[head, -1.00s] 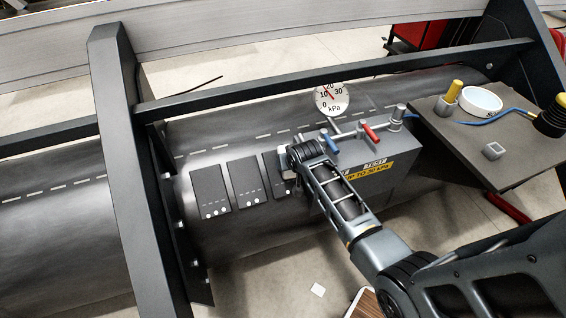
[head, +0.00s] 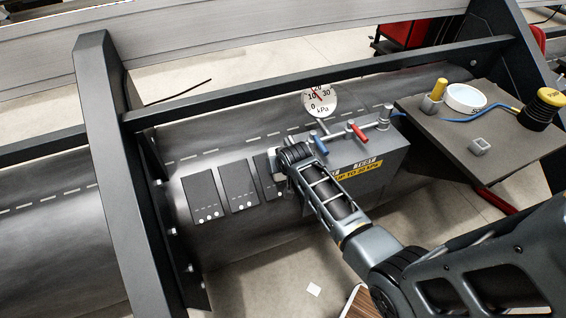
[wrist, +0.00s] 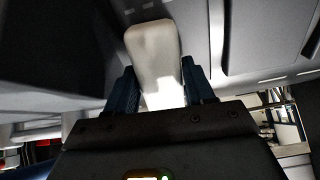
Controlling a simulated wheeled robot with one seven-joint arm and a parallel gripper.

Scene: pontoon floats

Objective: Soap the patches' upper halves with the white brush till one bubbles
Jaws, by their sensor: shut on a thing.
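Three dark rectangular patches, the left patch (head: 202,193), the middle patch (head: 238,184) and the right patch (head: 264,178), sit in a row on the grey float tube (head: 225,260). White dots line the lower edges of the left and middle ones. No bubbles show. My gripper (wrist: 159,82) is shut on the white brush (wrist: 152,45), which sticks out beyond the two blue fingers. In the head view my wrist is at the right patch and hides part of it, along with the brush. I cannot tell whether the brush touches the patch.
A grey test box (head: 365,165) with blue and red levers stands right of the patches, below a kPa gauge (head: 320,99). A shelf (head: 520,160) holds a white dish (head: 465,98), a yellow-handled tool (head: 436,92) and a yellow-topped black pump (head: 541,108). A dark frame post (head: 120,170) stands left.

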